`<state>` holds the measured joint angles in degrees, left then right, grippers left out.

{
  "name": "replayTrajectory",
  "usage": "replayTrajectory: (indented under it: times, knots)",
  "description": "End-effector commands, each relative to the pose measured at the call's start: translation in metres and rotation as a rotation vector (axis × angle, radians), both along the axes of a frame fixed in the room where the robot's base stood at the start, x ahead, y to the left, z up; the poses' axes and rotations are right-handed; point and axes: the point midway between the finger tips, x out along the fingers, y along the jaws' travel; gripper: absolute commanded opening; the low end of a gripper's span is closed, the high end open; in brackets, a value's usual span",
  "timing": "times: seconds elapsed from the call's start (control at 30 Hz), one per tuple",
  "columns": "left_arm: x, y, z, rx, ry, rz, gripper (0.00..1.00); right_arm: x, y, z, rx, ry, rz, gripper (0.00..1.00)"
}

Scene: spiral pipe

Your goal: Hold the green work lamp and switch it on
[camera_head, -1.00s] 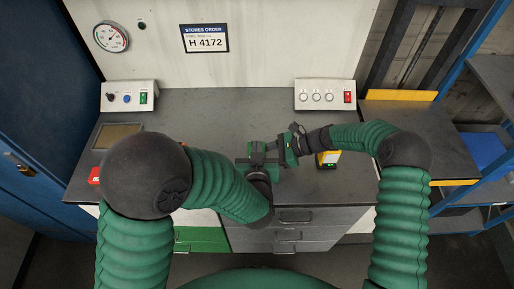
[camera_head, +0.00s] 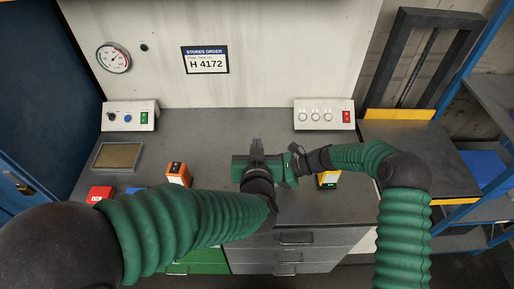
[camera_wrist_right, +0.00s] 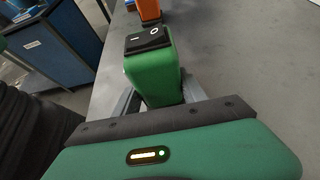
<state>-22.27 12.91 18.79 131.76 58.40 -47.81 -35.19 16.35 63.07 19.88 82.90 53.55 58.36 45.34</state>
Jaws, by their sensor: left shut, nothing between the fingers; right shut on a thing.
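The green work lamp (camera_wrist_right: 155,78) shows in the right wrist view, with a black rocker switch (camera_wrist_right: 148,38) marked with a line and a circle on its top end. My right gripper (camera_wrist_right: 160,100) is shut on the lamp, with a finger on either side of its body. In the head view the right gripper (camera_head: 294,163) is above the bench, and I cannot clearly tell the lamp from the green gripper bodies there. My left gripper (camera_head: 257,146) is shut and empty, close to the left of the right gripper. No left finger touches the switch in the wrist view.
An orange lamp-like block (camera_head: 178,174) stands on the bench at left, a yellow one (camera_head: 329,180) at right. A red block (camera_head: 100,193) and a tray (camera_head: 117,156) lie further left. Two switch boxes (camera_head: 130,116) (camera_head: 324,114) stand at the back. The bench's middle back is clear.

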Motion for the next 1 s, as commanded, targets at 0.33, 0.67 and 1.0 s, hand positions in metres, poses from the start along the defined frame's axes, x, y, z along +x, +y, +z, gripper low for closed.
replayTrajectory:
  times: [0.33, 0.67, 1.0]
  knots:
    - [0.0, 0.0, 0.0, 0.0, 0.0, 0.0, 0.0, 0.0, 0.0, 0.0, 0.0, 0.0, 0.0, 0.75]
    - [0.0, 0.0, 0.0, 0.0, -0.001, 0.0, 0.0, 0.001, -0.005, 0.003, -0.001, -0.001, -0.002, 0.75]
    - [0.0, 0.0, 0.0, 0.0, -0.001, 0.0, 0.0, 0.001, -0.06, 0.03, 0.0, 0.0, -0.002, 0.75]
